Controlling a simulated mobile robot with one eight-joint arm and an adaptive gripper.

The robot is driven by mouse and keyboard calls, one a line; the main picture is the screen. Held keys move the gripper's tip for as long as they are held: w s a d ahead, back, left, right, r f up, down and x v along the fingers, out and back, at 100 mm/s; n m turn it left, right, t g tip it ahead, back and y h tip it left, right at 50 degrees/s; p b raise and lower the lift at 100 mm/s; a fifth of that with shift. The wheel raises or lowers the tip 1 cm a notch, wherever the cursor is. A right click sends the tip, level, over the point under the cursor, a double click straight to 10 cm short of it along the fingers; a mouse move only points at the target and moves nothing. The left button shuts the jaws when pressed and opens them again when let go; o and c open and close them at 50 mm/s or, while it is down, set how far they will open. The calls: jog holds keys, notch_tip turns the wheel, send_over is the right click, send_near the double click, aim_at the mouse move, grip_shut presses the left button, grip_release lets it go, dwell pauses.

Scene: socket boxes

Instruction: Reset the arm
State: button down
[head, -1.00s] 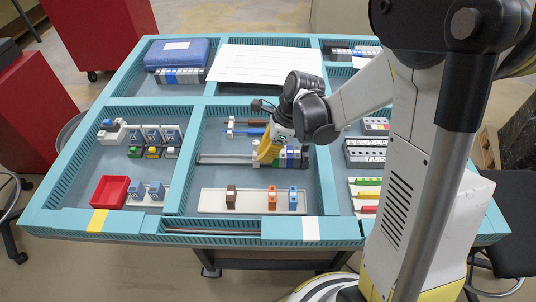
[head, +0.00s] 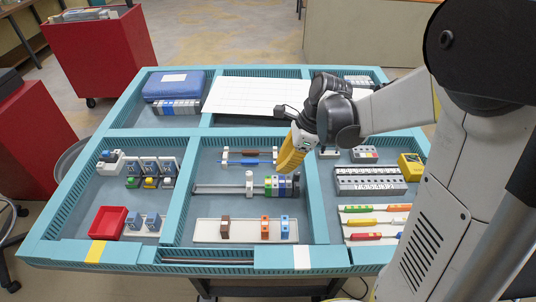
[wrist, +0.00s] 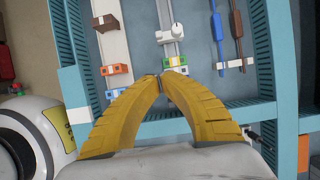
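My arm reaches in from the right in the head view. My gripper (head: 281,170) with its yellow fingers hangs in the air near the divider between the middle and right compartments, beside the rail (head: 225,189) and its row of coloured terminal blocks (head: 282,185). In the wrist view the two yellow fingertips (wrist: 160,80) meet, with nothing seen between them. The rail (wrist: 166,25) with its blocks (wrist: 175,66) lies beyond the fingertips, apart from them.
The teal workbench (head: 185,131) is split into compartments by raised walls. A white tray (head: 242,234) with a brown and orange blocks lies at the front middle. A red bin (head: 109,222) is at left. A grey socket strip (head: 369,181) and coloured tools (head: 376,221) are at right.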

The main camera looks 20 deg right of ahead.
jog(key=s+r+n+t+h, duration=0.2)
jog(key=s+r+n, duration=0.3)
jog(key=n, duration=0.5)
jog(key=s+a+r+n+t+h, duration=0.1)
jog(key=s+r+n+t+h, duration=0.1)
jog(key=s+r+n, duration=0.3)
jog(key=s+n+t, duration=0.1)
jog(key=s+n, duration=0.2)
jog(key=n, duration=0.3)
jog(key=shift+a+r+n+t, duration=0.25)
jog(key=shift+n+t, duration=0.05)
jog(key=shift+t, duration=0.1)
